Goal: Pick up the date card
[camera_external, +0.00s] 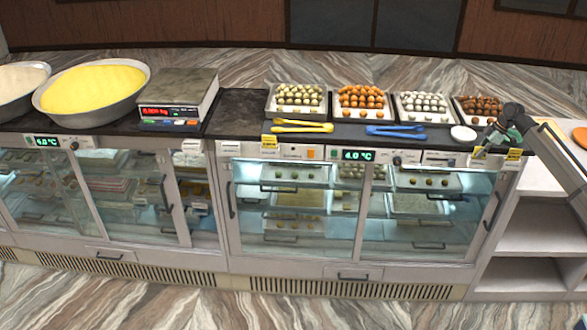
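My gripper (484,150) is at the right end of the counter front, reaching down at the counter's front edge. A small yellow-and-white card (513,154) stands at that edge just right of it, and another bit of yellow shows right at the fingertips. Another yellow card (268,140) stands in front of the leftmost sweet tray. The print is too small to read, so I cannot tell which card is the date card. The fingers are too small and dark to show whether they are open or touching a card.
Sweet trays (342,116) line the counter top. Yellow tongs (303,127), blue tongs (396,132) and a white round item (463,133) lie in front. A scale (170,113) and a yellow-filled basin (92,92) stand left. Glass display cases are below; open shelves (530,245) are at right.

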